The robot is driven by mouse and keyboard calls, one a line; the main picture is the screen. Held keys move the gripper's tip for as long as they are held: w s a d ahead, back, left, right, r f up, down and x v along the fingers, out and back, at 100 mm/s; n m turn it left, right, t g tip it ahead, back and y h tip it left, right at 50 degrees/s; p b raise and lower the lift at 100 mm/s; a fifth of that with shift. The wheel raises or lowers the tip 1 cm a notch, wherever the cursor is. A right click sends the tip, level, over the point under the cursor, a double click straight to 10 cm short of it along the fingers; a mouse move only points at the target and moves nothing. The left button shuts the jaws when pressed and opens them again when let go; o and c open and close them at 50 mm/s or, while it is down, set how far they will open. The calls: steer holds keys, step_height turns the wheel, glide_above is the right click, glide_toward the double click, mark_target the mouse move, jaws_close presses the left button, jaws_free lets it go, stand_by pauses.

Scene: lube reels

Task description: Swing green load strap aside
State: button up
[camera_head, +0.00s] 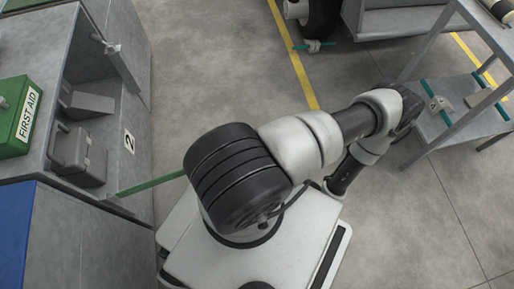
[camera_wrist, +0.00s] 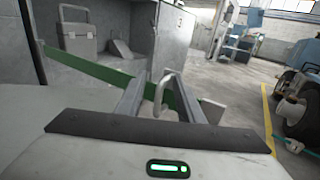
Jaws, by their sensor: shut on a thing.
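The green load strap (camera_wrist: 95,68) runs in the wrist view from a dark post at the left, down to the right, in front of an open grey cabinet bay. A grey metal loop (camera_wrist: 160,92) stands up on it. My gripper (camera_wrist: 166,84) has its two fingers at this loop, one on each side, and is shut on it; exact contact is hard to see. In the head view a short piece of the strap (camera_head: 150,184) shows between the cabinet and my arm; the rest, and my gripper, are hidden by my arm.
A green first aid box (camera_head: 20,115) sits on top. A metal rack (camera_head: 470,130) stands right. The floor between is open, with a yellow line (camera_head: 292,55).

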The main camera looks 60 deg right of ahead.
steer(key=s+a, duration=0.3)
steer(key=s, duration=1.3)
steer(key=shift+s, duration=0.3)
